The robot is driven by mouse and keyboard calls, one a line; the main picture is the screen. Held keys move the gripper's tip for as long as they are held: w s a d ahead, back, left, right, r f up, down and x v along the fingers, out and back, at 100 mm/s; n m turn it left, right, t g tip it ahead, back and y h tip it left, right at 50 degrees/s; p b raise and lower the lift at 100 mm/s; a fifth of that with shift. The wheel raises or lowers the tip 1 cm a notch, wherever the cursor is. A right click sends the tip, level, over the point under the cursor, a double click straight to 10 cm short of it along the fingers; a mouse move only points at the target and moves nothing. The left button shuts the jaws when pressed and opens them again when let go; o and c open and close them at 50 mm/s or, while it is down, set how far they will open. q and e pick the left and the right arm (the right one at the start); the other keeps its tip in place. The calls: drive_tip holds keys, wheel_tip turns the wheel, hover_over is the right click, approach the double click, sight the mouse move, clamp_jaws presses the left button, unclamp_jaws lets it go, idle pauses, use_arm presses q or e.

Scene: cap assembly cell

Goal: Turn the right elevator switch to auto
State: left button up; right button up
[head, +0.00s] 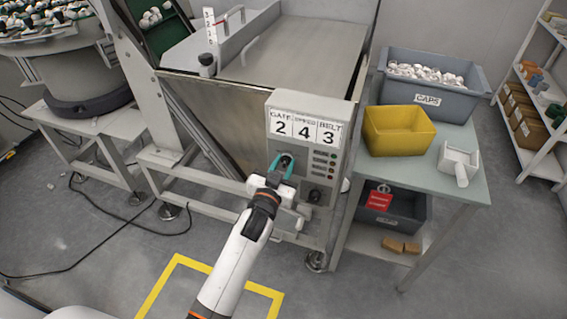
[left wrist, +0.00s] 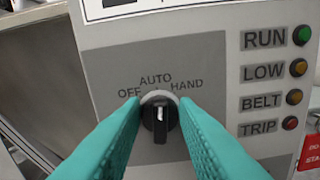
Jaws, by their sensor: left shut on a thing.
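The elevator switch (left wrist: 160,118) is a black knob on the grey control panel (left wrist: 95,60), under the words OFF, AUTO and HAND. In the left wrist view its handle stands about upright, with a white mark towards AUTO. My left gripper (left wrist: 160,108) has its teal fingers on both sides of the knob and is shut on it. In the head view the left gripper (head: 283,162) is at the panel front (head: 340,140), and its fingers hide most of the knob. My right gripper is not in view.
A second black knob (head: 315,195) sits lower right on the panel, below several indicator lamps. A table (head: 455,205) to the right bears a yellow bin (head: 398,130) and a grey CAPS crate (head: 428,99). The floor in front is clear, with yellow tape marks (head: 190,262).

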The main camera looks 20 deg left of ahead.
use_arm(q)
drive_tip(key=shift+n, duration=0.6)
drive_tip(key=shift+p, duration=0.3)
drive_tip(key=o, duration=1)
drive_tip(key=s, duration=1.2)
drive_tip(key=shift+a, duration=0.2)
